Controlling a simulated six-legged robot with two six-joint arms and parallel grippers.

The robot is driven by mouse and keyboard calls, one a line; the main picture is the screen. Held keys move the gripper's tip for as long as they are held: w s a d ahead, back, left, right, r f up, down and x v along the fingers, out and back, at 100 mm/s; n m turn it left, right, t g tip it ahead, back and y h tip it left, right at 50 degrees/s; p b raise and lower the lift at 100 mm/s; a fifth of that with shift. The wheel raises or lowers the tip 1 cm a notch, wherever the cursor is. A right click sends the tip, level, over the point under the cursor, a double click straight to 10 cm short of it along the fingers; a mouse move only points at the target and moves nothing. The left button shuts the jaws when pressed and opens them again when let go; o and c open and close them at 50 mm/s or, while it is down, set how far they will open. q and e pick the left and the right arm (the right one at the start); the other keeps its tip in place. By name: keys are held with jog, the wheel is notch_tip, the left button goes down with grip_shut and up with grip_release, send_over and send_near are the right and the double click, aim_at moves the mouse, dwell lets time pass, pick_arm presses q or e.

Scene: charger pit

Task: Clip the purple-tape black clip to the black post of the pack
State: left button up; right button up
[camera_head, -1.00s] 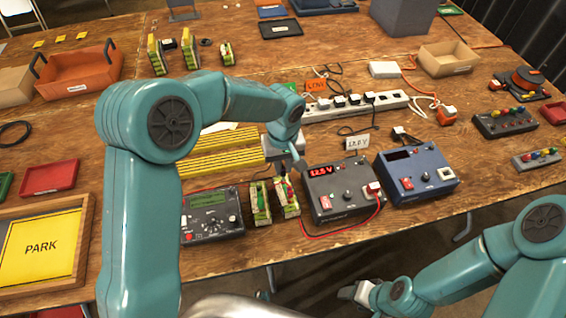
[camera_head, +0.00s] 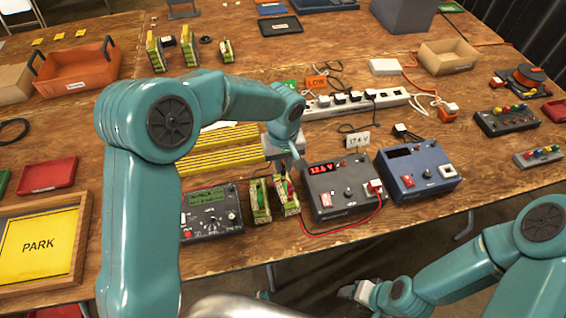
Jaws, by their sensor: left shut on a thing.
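Two yellow-green packs stand side by side at the table's front, a left pack (camera_head: 260,201) and a right pack (camera_head: 287,197). Something red shows on top of the right pack, and a red cable runs from beside it to the grey charger (camera_head: 340,190). My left gripper (camera_head: 296,161) is just above and behind the right pack, shut on what seems to be the black clip. The clip, its purple tape and the black post are too small or hidden to make out. My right gripper (camera_head: 352,291) is low at the front, off the table; its jaws are unclear.
A meter (camera_head: 211,215) with a green screen stands left of the packs. A blue charger (camera_head: 417,173) stands right of the grey one. Yellow strips (camera_head: 213,160) lie behind the meter. A white power strip (camera_head: 360,105) lies further back. Bare wood lies in front of the packs.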

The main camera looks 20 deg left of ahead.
aim_at(283, 167)
pick_arm(q)
jog(key=shift+f+b, duration=0.2)
jog(key=shift+b, duration=0.25)
dwell(1.0)
dwell(0.3)
jog(key=o, duration=0.9)
jog(key=shift+o, duration=0.9)
jog(key=shift+r, duration=0.1)
jog(key=shift+r+p, duration=2.45)
jog(key=shift+r, duration=1.25)
